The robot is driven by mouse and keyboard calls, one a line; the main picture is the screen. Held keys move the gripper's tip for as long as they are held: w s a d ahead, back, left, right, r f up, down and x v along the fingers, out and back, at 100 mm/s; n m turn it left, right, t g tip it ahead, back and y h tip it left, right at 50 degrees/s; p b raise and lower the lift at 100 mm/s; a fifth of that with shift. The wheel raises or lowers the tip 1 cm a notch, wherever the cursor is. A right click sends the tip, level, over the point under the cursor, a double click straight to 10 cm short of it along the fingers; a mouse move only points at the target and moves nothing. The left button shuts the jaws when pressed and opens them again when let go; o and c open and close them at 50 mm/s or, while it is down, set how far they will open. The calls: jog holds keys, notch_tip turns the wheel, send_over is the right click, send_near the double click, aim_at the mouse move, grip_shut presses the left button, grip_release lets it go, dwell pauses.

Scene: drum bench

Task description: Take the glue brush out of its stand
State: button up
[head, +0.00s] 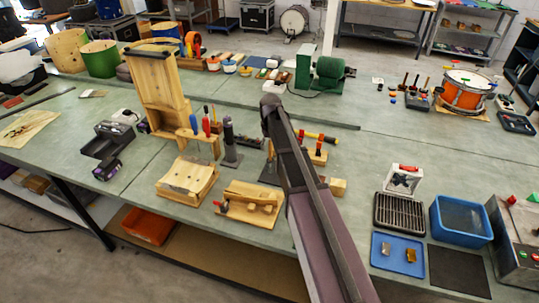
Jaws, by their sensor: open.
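I cannot pick out the glue brush for certain. A thin upright wooden piece (269,150) over a dark base (268,174) stands just left of my arm in the head view, partly covered by it; it may be the brush in its stand. A wooden rack (205,143) left of it holds upright tools with blue and red handles. My arm rises from the bottom of the picture to the middle of the bench. My gripper does not show; the arm hides what lies behind it.
A dark upright tool (230,140) on a stand, a tall wooden frame (160,90) and two low wooden trays (188,178) crowd the left of my arm. Bare bench (385,135) lies further right, before an orange drum (463,92).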

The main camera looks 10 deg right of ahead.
jog(key=shift+f, duration=0.15)
dwell(0.5)
grip_shut()
